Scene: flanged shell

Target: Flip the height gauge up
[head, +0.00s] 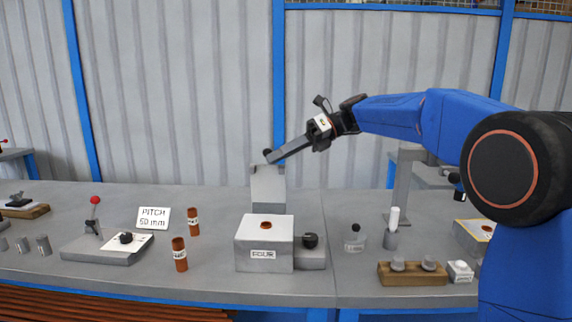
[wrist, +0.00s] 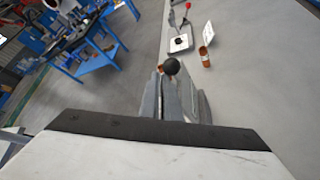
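What looks like the height gauge is a grey upright plate (head: 268,187) behind the grey block labelled FOUR (head: 264,262). A black ball knob (head: 267,153) shows at its top edge. My gripper (head: 272,158) reaches down from the right, with its long grey fingers at the knob. In the wrist view the knob (wrist: 171,66) lies just past the fingertips, and the pale plate (wrist: 205,106) is to their right. The fingers look close together. Whether they touch or hold the knob is not clear, and the gauge's hinge is hidden.
A second black knob (head: 310,240) sits on a low base right of the block. A red-knobbed lever fixture (head: 96,202), brown cylinders (head: 179,254) and a PITCH 50 mm sign (head: 154,218) stand left. A wooden rack (head: 412,275) and a grey stand (head: 402,185) are right.

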